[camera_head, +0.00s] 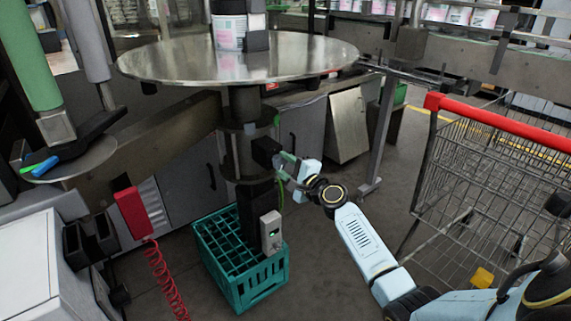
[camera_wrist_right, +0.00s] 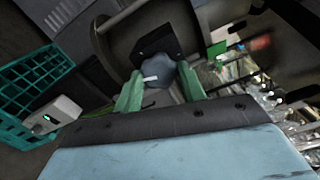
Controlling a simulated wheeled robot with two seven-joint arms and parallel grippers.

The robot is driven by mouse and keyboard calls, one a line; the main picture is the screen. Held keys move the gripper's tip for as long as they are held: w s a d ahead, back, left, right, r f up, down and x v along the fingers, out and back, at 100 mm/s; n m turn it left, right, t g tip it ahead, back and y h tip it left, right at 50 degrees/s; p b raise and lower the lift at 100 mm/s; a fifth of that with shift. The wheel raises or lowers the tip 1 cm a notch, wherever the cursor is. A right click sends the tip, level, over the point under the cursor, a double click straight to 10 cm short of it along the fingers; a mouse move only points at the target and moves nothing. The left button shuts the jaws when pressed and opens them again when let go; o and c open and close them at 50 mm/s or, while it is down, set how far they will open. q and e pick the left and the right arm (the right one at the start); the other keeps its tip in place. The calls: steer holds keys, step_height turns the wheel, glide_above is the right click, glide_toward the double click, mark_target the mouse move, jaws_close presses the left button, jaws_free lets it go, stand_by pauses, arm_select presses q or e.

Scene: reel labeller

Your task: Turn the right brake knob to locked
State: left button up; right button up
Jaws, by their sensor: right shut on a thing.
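The right brake knob (camera_wrist_right: 168,77) is a grey-blue lobed knob with a white pointer bar, seen in the right wrist view in front of a black housing. The pointer lies near level in that view, toward the knob's left side. My right gripper (camera_wrist_right: 160,88) has its two green fingers on either side of the knob and is shut on it. In the head view my right gripper (camera_head: 287,165) reaches the black housing (camera_head: 265,150) on the column under the round steel table. The knob is mostly hidden there by the fingers. My left gripper is not in view.
The round steel table (camera_head: 300,55) overhangs the housing. A teal crate (camera_head: 250,285) stands on the floor below, with a grey box (camera_head: 271,232) with a small display above its edge. A shopping cart with a red handle (camera_head: 500,122) stands at right. A coiled red cord (camera_head: 168,280) hangs at left.

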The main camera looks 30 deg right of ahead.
steer(key=m+p, duration=0.3)
steer(key=m, duration=0.4)
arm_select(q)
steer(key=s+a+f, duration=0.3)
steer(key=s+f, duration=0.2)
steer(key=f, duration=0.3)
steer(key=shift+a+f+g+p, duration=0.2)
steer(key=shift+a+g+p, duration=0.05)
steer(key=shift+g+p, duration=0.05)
arm_select(e)
steer(key=shift+f+m, duration=0.1)
steer(key=shift+m, duration=0.9)
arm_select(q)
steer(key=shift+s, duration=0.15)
arm_select(e)
steer(key=o, duration=1)
